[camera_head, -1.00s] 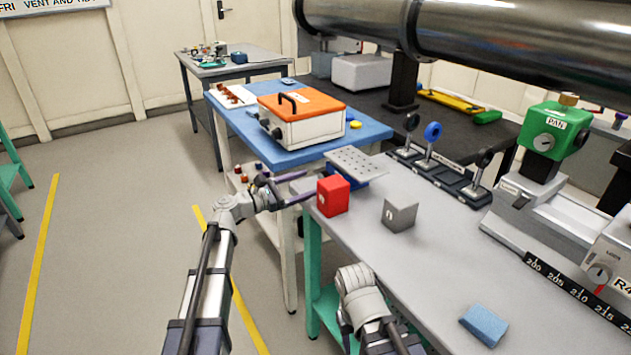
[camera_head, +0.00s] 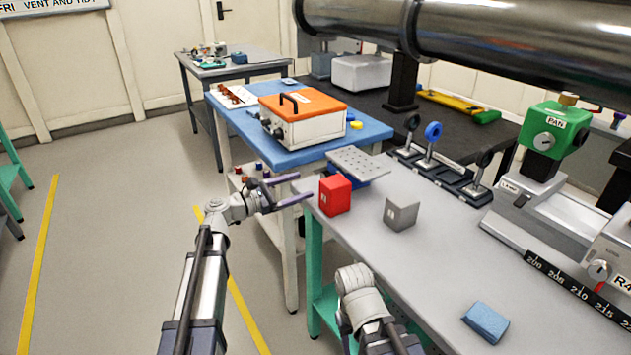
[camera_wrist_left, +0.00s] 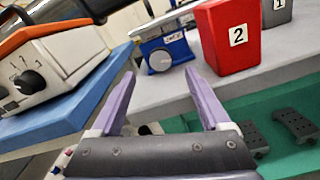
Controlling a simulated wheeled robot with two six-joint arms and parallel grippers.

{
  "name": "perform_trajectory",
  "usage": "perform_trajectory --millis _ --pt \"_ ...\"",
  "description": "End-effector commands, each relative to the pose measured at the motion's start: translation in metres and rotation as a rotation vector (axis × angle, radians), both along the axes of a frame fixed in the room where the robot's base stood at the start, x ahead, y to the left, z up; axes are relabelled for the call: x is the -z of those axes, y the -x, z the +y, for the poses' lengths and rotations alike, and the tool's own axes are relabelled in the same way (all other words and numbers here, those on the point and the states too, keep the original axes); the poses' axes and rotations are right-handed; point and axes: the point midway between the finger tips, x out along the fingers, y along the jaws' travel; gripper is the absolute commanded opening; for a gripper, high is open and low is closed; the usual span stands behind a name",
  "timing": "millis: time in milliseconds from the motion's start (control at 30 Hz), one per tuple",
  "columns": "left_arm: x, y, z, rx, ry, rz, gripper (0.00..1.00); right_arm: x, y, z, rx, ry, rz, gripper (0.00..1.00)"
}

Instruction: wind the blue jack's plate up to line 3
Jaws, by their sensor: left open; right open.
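The blue jack (camera_head: 347,180) stands at the near left corner of the grey bench, its perforated grey plate (camera_head: 358,163) on top. In the left wrist view its blue body (camera_wrist_left: 180,48) shows a round grey knob (camera_wrist_left: 160,60) and a small label; the line marks are too small to read. My left gripper (camera_head: 304,186) is open and empty, just left of the jack and the red block. In the wrist view its purple fingers (camera_wrist_left: 160,75) point toward the knob, with a gap before it. My right arm is low at the bench's front edge; its fingers are hidden.
An orange-topped box (camera_head: 302,118) sits on the blue-topped table behind. A blue sponge-like block (camera_head: 486,323) lies near right. The bench middle is clear.

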Motion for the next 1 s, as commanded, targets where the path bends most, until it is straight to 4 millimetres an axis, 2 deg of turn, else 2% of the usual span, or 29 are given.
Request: perform_trajectory --millis 167,600,1000 --pt "0.0 -0.005 -0.006 0.001 0.0 0.0 0.8 0.0 0.0 0.0 0.0 0.0 0.0 0.5" --pt "0.0 -0.041 -0.055 0.001 0.0 0.0 0.8 0.0 0.0 0.0 0.0 0.0 0.0 0.5" --pt "0.0 -0.046 -0.063 0.0 0.0 0.0 0.8 0.0 0.0 0.0 0.0 0.0 0.0 0.5"
